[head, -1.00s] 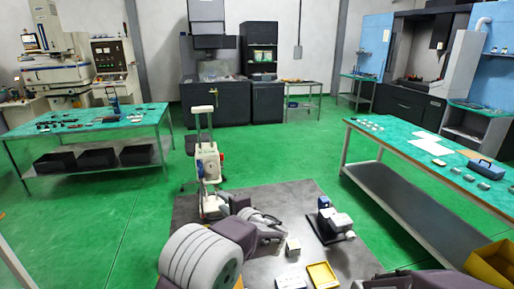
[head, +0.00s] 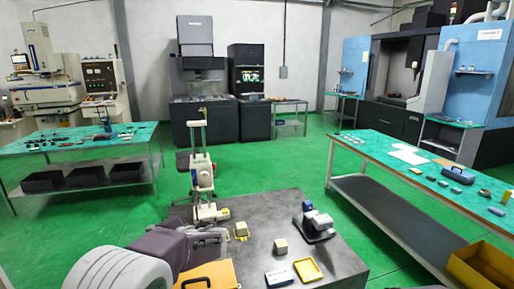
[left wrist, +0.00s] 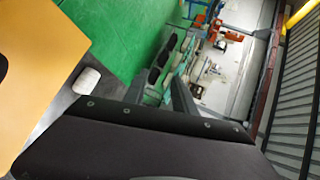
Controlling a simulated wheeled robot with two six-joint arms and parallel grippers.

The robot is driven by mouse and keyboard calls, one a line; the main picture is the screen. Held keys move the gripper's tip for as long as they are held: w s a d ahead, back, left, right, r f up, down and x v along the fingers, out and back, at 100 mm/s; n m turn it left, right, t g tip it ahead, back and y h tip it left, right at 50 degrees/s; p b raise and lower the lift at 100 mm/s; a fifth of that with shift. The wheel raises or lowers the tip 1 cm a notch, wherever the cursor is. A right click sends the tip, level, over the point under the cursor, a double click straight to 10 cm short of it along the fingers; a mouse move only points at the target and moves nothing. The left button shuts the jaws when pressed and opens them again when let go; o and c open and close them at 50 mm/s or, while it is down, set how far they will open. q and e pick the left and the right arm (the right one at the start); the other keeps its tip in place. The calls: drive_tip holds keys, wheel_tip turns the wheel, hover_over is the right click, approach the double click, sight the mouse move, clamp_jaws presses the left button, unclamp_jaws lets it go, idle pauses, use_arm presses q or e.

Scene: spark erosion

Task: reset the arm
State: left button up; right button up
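My left arm (head: 165,245) comes in from the lower left in the head view and ends low over the dark worktable (head: 345,255). In the left wrist view my left gripper (left wrist: 164,86) shows two dark fingers with a gap between them and nothing held. Its fingertips are not clear in the head view. An orange case (head: 208,276) with a dark handle is beside the left arm; an orange surface (left wrist: 40,60) fills the left of the wrist view. My right gripper is out of view.
On the worktable are a pale cube (head: 281,246), another cube (head: 240,230), a yellow tray (head: 308,269), a small dark-and-white device (head: 315,222) and a tall pale instrument (head: 203,175). Green-topped benches stand left (head: 80,138) and right (head: 375,148). Green floor lies open between them.

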use_arm(q)
drive_tip(key=s+f+n+g+h, duration=0.25)
drive_tip(key=s+f, duration=0.25)
drive_tip(key=s, duration=0.3)
drive_tip(key=s+f+n+g+h, duration=0.2)
drive_tip(key=s+f+g+h, duration=0.1)
drive_tip(key=s+f, duration=0.4)
drive_tip(key=s+d+f+n+h, duration=0.2)
drive_tip(key=s+d+f+h, duration=0.4)
drive_tip(key=s+d, duration=0.3)
drive_tip(key=shift+d, duration=0.85)
drive_tip(key=shift+s+g, duration=0.15)
drive_tip(key=shift+g, duration=0.1)
